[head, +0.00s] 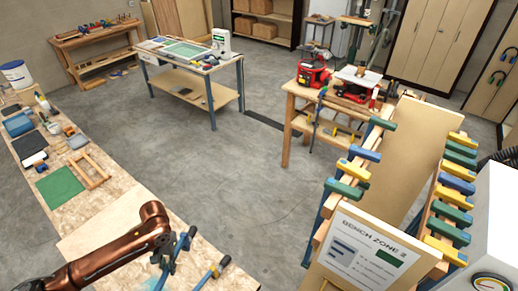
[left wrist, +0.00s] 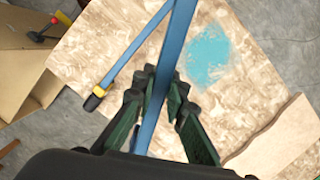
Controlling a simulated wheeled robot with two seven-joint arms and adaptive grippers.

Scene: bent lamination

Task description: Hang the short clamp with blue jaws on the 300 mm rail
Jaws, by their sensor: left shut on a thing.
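My left gripper (head: 174,254) is at the end of a copper arm over the near wooden bench. In the left wrist view its dark green fingers (left wrist: 160,92) are shut around the blue bar of a clamp (left wrist: 171,45). The bar runs past the top edge of that view, so its jaws are not clear there. In the head view this clamp (head: 187,240) is partly hidden by the gripper. A second blue bar clamp (head: 211,272) lies to its right, and its bar and black-and-yellow end show in the left wrist view (left wrist: 95,100). My right gripper is not in view.
A rack (head: 428,225) at right bears clamps with green, blue and yellow jaws. A panel reading "BENCH ZONE 2" (head: 372,250) stands before it; rail lengths are unreadable. A green mat (head: 60,187) and wooden frame (head: 90,170) lie on the left bench. The floor between is clear.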

